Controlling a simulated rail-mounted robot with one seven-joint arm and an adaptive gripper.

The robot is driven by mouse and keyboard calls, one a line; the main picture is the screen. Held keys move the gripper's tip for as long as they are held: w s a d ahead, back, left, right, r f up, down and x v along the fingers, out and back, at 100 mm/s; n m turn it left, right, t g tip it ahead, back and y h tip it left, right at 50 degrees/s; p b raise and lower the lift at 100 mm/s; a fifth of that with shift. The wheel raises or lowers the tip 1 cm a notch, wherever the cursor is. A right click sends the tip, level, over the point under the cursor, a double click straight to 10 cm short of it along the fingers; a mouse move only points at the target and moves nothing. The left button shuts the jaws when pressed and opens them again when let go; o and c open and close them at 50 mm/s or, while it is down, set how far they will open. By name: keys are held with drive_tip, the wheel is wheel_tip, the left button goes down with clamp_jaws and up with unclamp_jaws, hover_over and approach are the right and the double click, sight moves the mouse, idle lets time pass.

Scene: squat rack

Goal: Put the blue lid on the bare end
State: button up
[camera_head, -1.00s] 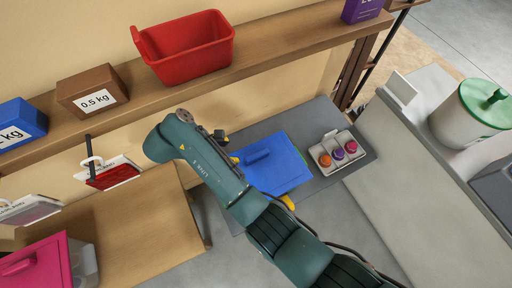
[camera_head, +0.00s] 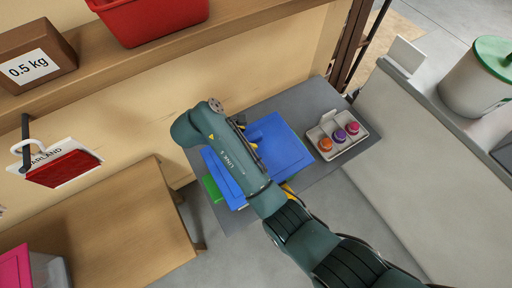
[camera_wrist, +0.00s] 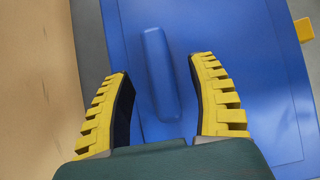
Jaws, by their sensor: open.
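The blue lid (camera_head: 285,147) lies flat on a grey surface (camera_head: 268,107), partly covered by my arm in the head view. A green edge (camera_head: 212,189) shows beside and below its left side. In the wrist view the lid (camera_wrist: 245,70) fills most of the picture, with its raised blue bar handle (camera_wrist: 158,65) near the middle. My gripper (camera_wrist: 162,66) is open, its yellow fingers on either side of the handle, not closed on it. The height gap between fingers and lid cannot be told. I cannot make out which place is the bare end.
A tray (camera_head: 337,143) with orange, purple and pink round items stands right of the lid. A wooden table (camera_head: 110,225) with a pink-lidded box (camera_head: 18,268) is at lower left. A shelf above holds a red bin (camera_head: 155,15) and a 0.5 kg box (camera_head: 35,58).

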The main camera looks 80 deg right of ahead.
drive_tip(key=shift+s+d+f, duration=0.2)
drive_tip(key=shift+s+f, duration=0.05)
drive_tip(key=shift+f, duration=0.1)
drive_tip(key=shift+w, duration=0.1)
drive_tip(key=shift+r, duration=0.1)
drive_tip(key=shift+c, duration=1.2)
clamp_jaws()
wheel_tip(320, 180, up, 10)
drive_tip(key=p, duration=0.7)
drive_tip(key=shift+p, duration=0.35)
